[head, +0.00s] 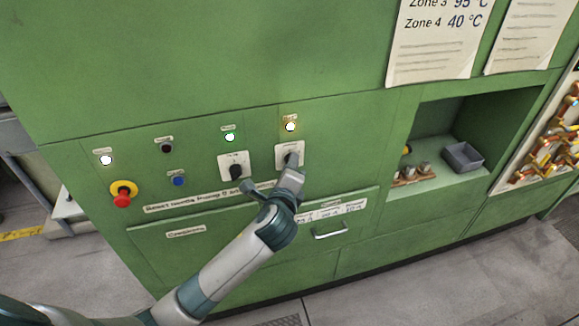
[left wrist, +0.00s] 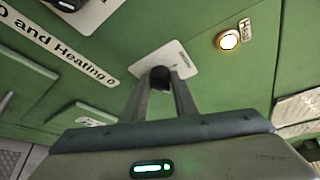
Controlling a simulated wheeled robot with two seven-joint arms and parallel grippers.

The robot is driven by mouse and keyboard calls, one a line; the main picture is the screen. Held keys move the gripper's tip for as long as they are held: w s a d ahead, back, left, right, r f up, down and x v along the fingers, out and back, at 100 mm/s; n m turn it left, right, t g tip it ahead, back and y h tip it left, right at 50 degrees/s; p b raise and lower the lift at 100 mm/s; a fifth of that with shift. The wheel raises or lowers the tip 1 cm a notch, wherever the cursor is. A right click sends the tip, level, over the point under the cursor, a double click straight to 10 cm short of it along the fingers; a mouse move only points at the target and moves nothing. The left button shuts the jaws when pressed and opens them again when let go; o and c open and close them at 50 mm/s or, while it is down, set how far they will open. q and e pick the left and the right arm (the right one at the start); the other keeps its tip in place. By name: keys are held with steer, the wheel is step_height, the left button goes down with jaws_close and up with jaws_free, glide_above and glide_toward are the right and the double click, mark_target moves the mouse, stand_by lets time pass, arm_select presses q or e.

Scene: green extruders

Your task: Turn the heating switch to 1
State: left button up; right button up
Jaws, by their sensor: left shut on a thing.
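The heating switch is the right one of two rotary switches on the green panel, with a white plate (head: 283,151) and a dark knob. My left gripper (head: 291,168) reaches up to it and covers much of the knob in the head view. In the left wrist view, the knob (left wrist: 159,74) sits between the fingertips of my left gripper (left wrist: 160,88), which is shut on it. The white plate (left wrist: 181,57) shows behind. The knob's exact angle is hard to tell. My right gripper is not in view.
The other rotary switch (head: 236,171) is just left. A red emergency button (head: 122,199) is far left. A drawer handle (head: 330,232) is below. A niche with a grey bin (head: 462,157) is right.

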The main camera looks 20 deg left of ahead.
arm_select(q)
steer(key=o, duration=1)
steer(key=shift+s, duration=0.1)
steer(key=b+v, duration=0.1)
steer(key=v, duration=1.6)
steer(key=shift+r, duration=0.2)
steer(key=shift+b, duration=0.3)
